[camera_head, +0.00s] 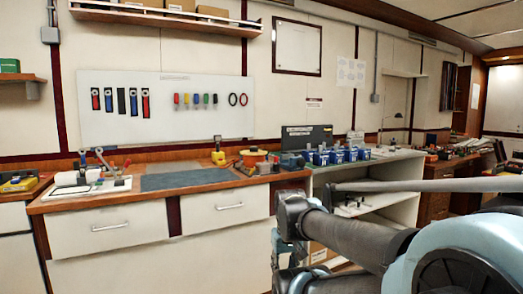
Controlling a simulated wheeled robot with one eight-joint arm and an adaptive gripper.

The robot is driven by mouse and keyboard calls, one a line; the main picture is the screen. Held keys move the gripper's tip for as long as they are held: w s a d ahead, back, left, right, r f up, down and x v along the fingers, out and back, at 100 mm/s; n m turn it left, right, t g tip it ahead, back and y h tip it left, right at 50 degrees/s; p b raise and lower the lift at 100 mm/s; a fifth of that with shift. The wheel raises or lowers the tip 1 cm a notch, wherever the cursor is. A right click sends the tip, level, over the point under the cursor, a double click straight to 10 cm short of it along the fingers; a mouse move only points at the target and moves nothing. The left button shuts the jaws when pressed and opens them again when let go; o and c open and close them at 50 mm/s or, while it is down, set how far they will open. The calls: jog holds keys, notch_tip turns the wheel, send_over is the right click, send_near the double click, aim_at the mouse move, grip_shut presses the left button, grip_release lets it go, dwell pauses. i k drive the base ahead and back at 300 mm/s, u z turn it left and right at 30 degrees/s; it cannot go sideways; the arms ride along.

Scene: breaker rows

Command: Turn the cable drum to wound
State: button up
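I cannot make out a clear cable drum. An orange round item (253,157) on the wooden counter (190,208) may be it, but it is too small to tell its state. Next to it on the right is a small dark and yellow item (264,168). To its left stands a yellow device (219,157). My arm crosses the right foreground. My gripper does not show in this view, and the arm is well apart from the items on the counter.
Levers on a white board (85,188) stand at the counter's left. A dark mat (190,179) lies in the middle. Several blue units (321,157) line a side shelf unit (400,168). Tools hang on a white wall panel (165,93). My arm hides part of the shelf unit.

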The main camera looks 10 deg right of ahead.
aim_at(253, 156)
jog(key=z, duration=0.05)
jog(key=i, duration=1)
jog(key=u, duration=0.05)
